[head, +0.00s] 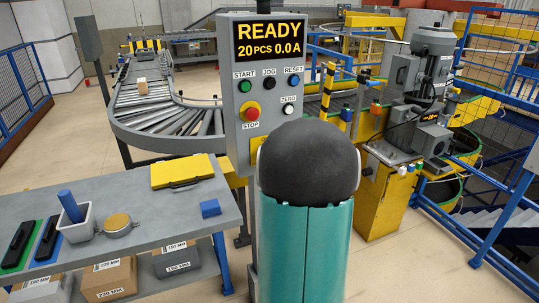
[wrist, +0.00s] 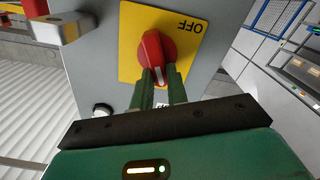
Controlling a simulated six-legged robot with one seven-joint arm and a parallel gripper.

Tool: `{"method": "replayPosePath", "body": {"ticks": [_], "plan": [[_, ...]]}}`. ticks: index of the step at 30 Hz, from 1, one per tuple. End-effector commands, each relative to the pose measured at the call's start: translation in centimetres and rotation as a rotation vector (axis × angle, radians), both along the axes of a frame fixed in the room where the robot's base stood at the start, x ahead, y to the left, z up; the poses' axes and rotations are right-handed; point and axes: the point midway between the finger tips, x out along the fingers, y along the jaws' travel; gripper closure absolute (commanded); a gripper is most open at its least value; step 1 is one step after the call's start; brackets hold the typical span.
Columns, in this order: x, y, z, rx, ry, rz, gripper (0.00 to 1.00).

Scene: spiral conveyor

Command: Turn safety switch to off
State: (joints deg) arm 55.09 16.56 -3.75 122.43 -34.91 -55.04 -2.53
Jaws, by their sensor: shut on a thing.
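The safety switch is a red rotary knob (wrist: 154,50) on a yellow plate (wrist: 133,20), seen in the wrist view. The plate's OFF label reads upside down at its upper right. The knob's handle has a white mark that points down in the picture, toward my gripper and away from OFF. My gripper (wrist: 161,76) is shut on the handle, with one green finger on each side of it. In the head view, my arm hides the knob and gripper; a strip of the yellow plate (head: 257,144) shows on the grey control panel (head: 238,95).
Above the switch, the panel carries a red stop button (head: 250,112), several small buttons and a READY display (head: 268,40). A workbench (head: 150,222) with a yellow case (head: 182,171) stands at the left. A curved roller conveyor (head: 160,130) lies behind; a machine (head: 420,85) stands right.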

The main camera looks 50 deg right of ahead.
Motion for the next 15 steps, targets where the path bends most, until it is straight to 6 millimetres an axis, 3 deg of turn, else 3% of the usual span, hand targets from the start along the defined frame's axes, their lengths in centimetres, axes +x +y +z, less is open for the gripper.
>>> {"method": "replayPosePath", "body": {"ticks": [15], "plan": [[0.35,0.63,-0.54,-0.420,0.250,0.002,1.00]]}}
